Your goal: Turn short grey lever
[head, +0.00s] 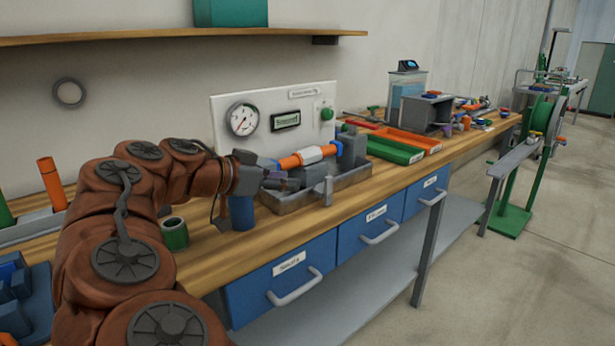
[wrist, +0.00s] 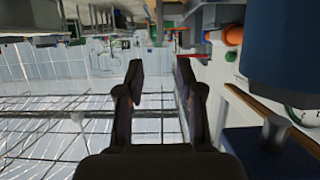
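The fertigation skid is a grey tray (head: 345,185) on the bench, with a white and orange pipe (head: 309,156) across it and grey blocks. A small grey upright piece (head: 328,190) stands at the tray's front; I cannot tell whether it is the short grey lever. That view is upside down, with an orange part (wrist: 233,35) at the right.
A white panel with a pressure gauge (head: 242,118) and a display (head: 286,121) stands behind the tray. A blue cylinder (head: 241,213) and a green cup (head: 174,233) stand below my wrist. Green (head: 396,150) and orange (head: 413,140) bins lie to the right. Blue drawers (head: 365,239) are below.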

